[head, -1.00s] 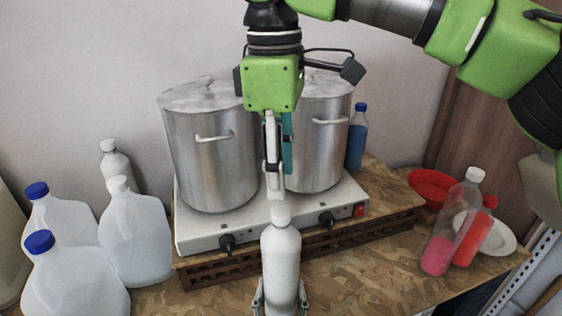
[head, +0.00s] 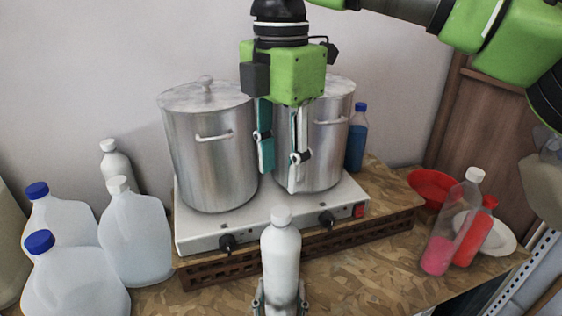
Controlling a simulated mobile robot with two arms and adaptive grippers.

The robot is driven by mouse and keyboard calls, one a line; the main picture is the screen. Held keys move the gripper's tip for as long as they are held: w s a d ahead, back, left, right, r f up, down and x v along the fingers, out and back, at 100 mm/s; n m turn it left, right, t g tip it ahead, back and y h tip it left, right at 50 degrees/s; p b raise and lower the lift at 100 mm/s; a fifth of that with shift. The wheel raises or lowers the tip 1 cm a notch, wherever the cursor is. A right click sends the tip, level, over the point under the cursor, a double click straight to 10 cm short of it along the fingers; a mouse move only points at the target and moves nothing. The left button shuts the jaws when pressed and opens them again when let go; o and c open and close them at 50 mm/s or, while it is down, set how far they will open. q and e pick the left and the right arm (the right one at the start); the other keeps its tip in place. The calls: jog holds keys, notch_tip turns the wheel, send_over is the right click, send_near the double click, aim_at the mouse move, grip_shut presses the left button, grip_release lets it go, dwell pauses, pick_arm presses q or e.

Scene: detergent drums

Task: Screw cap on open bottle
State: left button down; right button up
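A white bottle (head: 281,262) stands upright at the bottom middle of the head view. A white cap (head: 281,216) sits on its neck; how tightly it is screwed on cannot be told. My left gripper (head: 281,292) is at the bottom edge, with a finger on each side of the bottle's lower body, shut on it. The bottle's base is out of view. My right gripper (head: 280,181) points down above the cap. Its two fingers are spread apart with nothing between them, and the tips are a little above the cap in the picture.
Two steel pots (head: 211,150) stand on a white double hotplate (head: 205,228) behind the bottle. Several jugs (head: 137,235) and a white bottle (head: 117,160) crowd the left. Blue (head: 357,140), pink (head: 437,255) and red bottles (head: 474,238) and a red bowl (head: 432,184) are right.

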aim_at(280, 211)
jog(key=shift+f, duration=0.1)
jog(key=shift+f, duration=3.9)
grip_shut()
